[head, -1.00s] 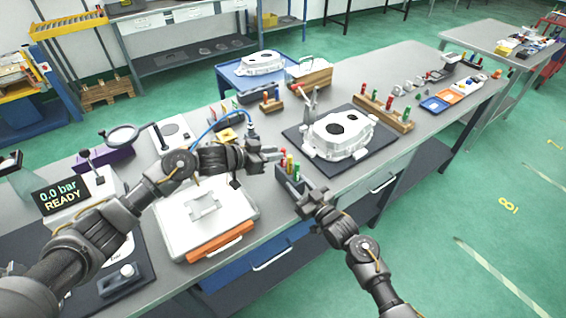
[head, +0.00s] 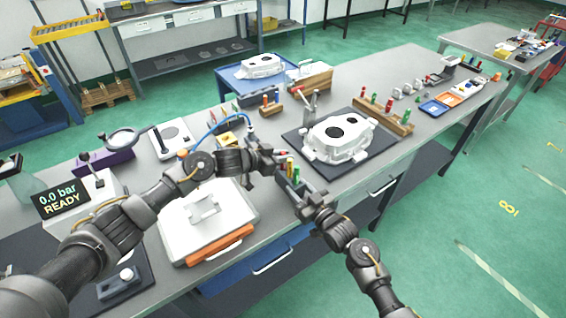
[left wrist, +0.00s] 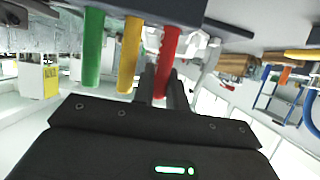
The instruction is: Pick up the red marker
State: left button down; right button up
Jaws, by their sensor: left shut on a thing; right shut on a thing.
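The red marker (left wrist: 166,62) stands in a dark holder (left wrist: 190,18) in a row with a yellow marker (left wrist: 129,55) and a green marker (left wrist: 93,48); the left wrist view shows them inverted. In the head view the dark holder (head: 293,188) is near the table's front edge. My left gripper (head: 275,163) is at the red marker, its fingers (left wrist: 160,82) shut on it. The marker's lower end is hidden in the holder. My right gripper (head: 302,194) is shut on the near side of the holder; its fingertips are partly hidden.
A white casting (head: 340,138) lies on a dark mat behind the holder. A grey case (head: 190,235) is to the left. A wooden rack (head: 390,121) with markers is further right. A blue hose (head: 215,122) curves behind my left arm.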

pick_arm(q)
notch_tip(320, 180, up, 10)
jog(key=shift+r, duration=0.1)
pick_arm(e)
jog(key=o, duration=1.1)
jog(key=shift+s, duration=0.1)
jog(key=v, duration=1.2)
